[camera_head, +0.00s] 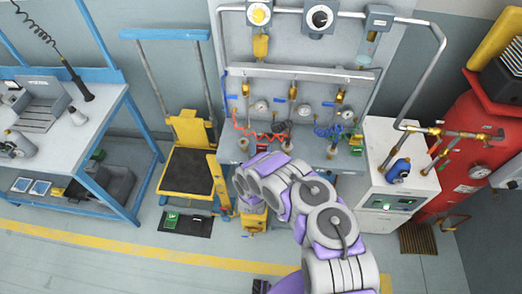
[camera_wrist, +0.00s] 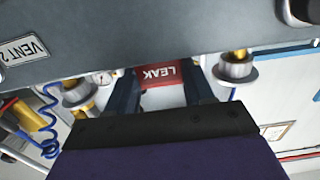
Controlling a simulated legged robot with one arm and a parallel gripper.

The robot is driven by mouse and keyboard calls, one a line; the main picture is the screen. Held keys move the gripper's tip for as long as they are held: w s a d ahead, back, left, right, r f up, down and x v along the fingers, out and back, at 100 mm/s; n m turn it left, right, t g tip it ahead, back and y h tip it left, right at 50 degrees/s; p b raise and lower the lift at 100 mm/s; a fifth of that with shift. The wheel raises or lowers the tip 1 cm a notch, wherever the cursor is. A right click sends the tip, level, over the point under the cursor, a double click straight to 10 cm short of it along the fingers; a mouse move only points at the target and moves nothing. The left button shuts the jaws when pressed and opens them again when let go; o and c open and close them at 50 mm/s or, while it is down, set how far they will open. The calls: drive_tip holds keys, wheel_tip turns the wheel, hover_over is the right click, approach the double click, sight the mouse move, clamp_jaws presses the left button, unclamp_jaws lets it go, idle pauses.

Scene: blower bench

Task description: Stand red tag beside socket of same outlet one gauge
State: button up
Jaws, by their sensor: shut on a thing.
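In the wrist view my gripper (camera_wrist: 159,98) is shut on a red tag (camera_wrist: 160,76) marked LEAK, which reads upside down there. A metal socket with a brass top (camera_wrist: 236,66) is to the right of the tag, apart from it. A small round gauge (camera_wrist: 102,78) and another socket-like fitting (camera_wrist: 76,94) are to its left. In the head view three gauges, left (camera_head: 261,106), middle (camera_head: 304,109) and right (camera_head: 347,112), sit on the panel above the bench ledge. Sockets (camera_head: 244,144) (camera_head: 332,151) stand on that ledge. My arm hides the gripper and tag there.
A grey VENT 2 plate (camera_wrist: 35,47) is on a grey surface close above the gripper. A blue coiled hose (camera_wrist: 48,120) hangs left. In the head view, a yellow cart (camera_head: 190,130) is left of the panel and a white cabinet (camera_head: 385,215) right.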

drive_tip(key=shift+a, duration=0.4)
drive_tip(key=o, duration=0.8)
drive_tip(key=shift+a+f, duration=0.1)
drive_tip(key=shift+a, duration=0.15)
drive_tip(key=shift+o, duration=1.1)
drive_tip(key=shift+d, duration=0.15)
drive_tip(key=shift+d+r, duration=0.2)
drive_tip(key=shift+d, duration=0.1)
drive_tip(key=s+p, duration=0.3)
drive_tip(key=s, duration=0.9)
drive_tip(key=shift+a, duration=0.35)
drive_tip(key=shift+s+f, duration=0.1)
